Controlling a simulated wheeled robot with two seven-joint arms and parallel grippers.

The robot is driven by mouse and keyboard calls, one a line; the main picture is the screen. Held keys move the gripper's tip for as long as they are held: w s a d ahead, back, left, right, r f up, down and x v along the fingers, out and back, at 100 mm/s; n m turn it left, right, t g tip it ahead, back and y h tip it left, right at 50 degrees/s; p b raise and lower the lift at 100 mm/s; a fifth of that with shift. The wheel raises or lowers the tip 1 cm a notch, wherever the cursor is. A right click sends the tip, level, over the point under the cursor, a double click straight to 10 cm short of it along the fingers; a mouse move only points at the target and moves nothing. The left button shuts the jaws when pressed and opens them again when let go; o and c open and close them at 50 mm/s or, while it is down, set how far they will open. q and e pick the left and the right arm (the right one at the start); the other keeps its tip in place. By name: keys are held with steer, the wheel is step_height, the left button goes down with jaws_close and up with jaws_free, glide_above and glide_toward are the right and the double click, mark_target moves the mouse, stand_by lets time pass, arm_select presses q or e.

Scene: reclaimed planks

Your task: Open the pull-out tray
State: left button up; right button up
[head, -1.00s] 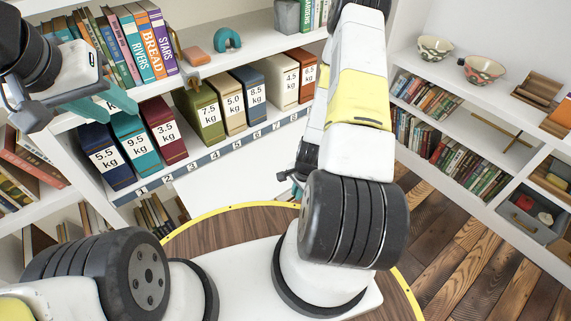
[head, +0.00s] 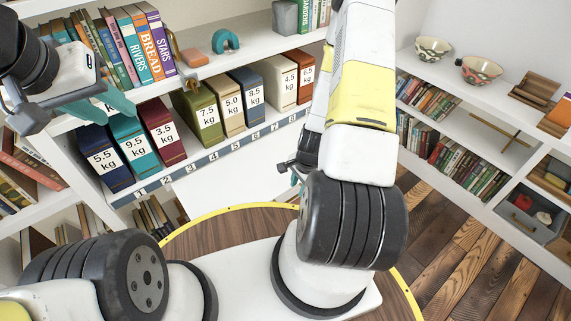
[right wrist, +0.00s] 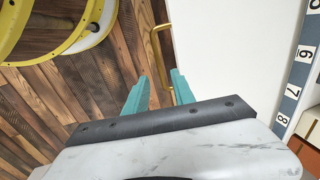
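The pull-out tray appears to be the white panel (head: 235,190) below the numbered shelf strip; it also shows in the right wrist view (right wrist: 225,60). A brass handle (right wrist: 156,48) runs along its edge there. My right gripper (right wrist: 160,88) is open, with its teal fingers apart and pointing toward the handle. The handle lies beyond and between the fingertips, and I see no grip on it. In the head view my right gripper (head: 293,176) is mostly hidden by my own arm. My left gripper (head: 76,110) is at the upper left by the shelf, its teal fingers apart and empty.
Weight-labelled binders (head: 205,115) stand on the shelf above the numbered strip (head: 215,158). Books (head: 135,45) stand on the shelf above. A right-hand bookcase (head: 480,110) holds bowls and books. Plank floor (head: 440,230) is open between the bookcases.

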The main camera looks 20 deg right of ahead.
steer(key=shift+s+r, duration=0.25)
steer(key=shift+r, duration=1)
steer(key=w+a+r+n+t, duration=0.1)
steer(key=w+a+r+n, duration=0.15)
steer(key=r, duration=0.85)
steer(key=w+a+r+n+t, duration=0.15)
steer(key=r+n, duration=0.25)
steer(key=r, duration=0.8)
steer(key=s+a+r+n+t, duration=0.1)
steer(key=s+r+n, duration=0.3)
steer(key=r, duration=0.6)
steer(key=s+a+r+n+y, duration=0.1)
steer(key=s+a+r+n, duration=0.2)
steer(key=s+r, duration=0.6)
steer(key=shift+a+r+n+t, duration=0.2)
steer(key=shift+r+n+t, duration=0.15)
steer(key=shift+r+n, duration=0.3)
